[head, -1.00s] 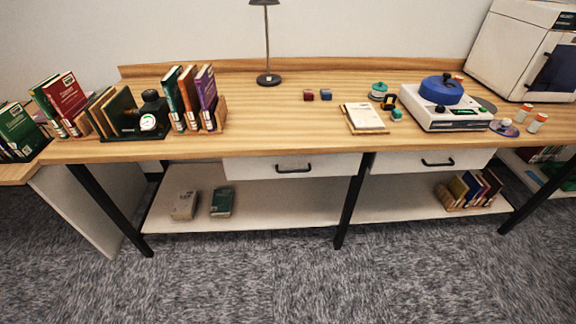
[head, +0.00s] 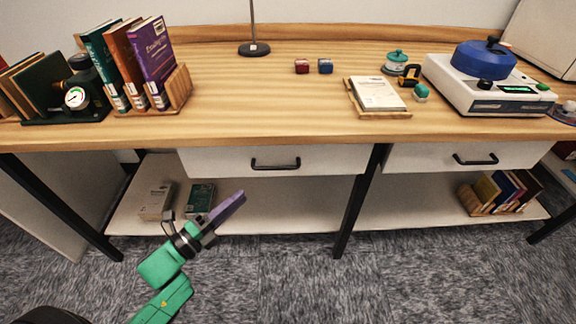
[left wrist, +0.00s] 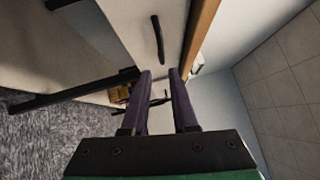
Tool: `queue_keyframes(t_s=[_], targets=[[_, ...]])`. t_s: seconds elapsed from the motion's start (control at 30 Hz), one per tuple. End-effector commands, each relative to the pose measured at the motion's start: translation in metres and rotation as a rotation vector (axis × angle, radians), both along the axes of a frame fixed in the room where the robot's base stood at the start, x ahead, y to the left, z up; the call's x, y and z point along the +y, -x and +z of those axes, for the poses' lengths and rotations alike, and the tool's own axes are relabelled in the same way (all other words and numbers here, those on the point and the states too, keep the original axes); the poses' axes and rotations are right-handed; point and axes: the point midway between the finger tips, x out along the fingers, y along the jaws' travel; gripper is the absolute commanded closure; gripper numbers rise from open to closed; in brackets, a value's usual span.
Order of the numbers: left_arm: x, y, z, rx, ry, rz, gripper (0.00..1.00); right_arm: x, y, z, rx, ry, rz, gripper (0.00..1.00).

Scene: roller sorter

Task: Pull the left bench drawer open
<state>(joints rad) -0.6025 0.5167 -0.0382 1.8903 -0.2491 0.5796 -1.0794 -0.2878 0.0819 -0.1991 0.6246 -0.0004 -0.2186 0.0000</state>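The left bench drawer (head: 220,161) has a white front under the tabletop and looks closed. Its black bar handle (head: 275,164) is at the middle of the front. In the left wrist view the handle (left wrist: 158,40) appears turned on its side, beyond the fingertips. My left gripper (head: 238,197) has purple fingers and is below and left of the handle, apart from it. In the left wrist view its two fingers (left wrist: 160,73) are spread with nothing held between them. My right gripper is not in view.
The wooden tabletop (head: 230,95) overhangs the drawer. A black leg (head: 358,205) stands between it and the right drawer (head: 425,156). The lower shelf (head: 290,205) holds boxes (head: 157,201) at left and books (head: 495,192) at right. Carpet in front is clear.

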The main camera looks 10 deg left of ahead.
Motion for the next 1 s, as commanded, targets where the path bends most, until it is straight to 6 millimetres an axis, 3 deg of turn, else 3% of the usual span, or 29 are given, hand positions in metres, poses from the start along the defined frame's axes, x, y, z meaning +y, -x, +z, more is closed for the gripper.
queue_keyframes(t_s=[0.2,0.5,0.63,0.87,0.97,1.0], targets=[[-0.026,-0.044,0.010,-0.002,0.004,0.001,0.73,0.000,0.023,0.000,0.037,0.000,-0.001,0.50],[-0.062,-0.105,0.017,0.004,0.005,0.004,0.73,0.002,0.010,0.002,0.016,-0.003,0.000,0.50],[-0.069,-0.116,0.018,0.005,0.004,0.004,0.73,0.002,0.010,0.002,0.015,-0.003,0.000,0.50],[-0.070,-0.117,0.017,0.008,0.004,0.004,0.73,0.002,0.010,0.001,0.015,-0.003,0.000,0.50],[-0.070,-0.117,0.017,0.008,0.004,0.004,1.00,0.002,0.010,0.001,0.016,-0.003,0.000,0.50],[-0.070,-0.117,0.017,0.007,0.005,0.004,1.00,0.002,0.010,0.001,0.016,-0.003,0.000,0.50]])
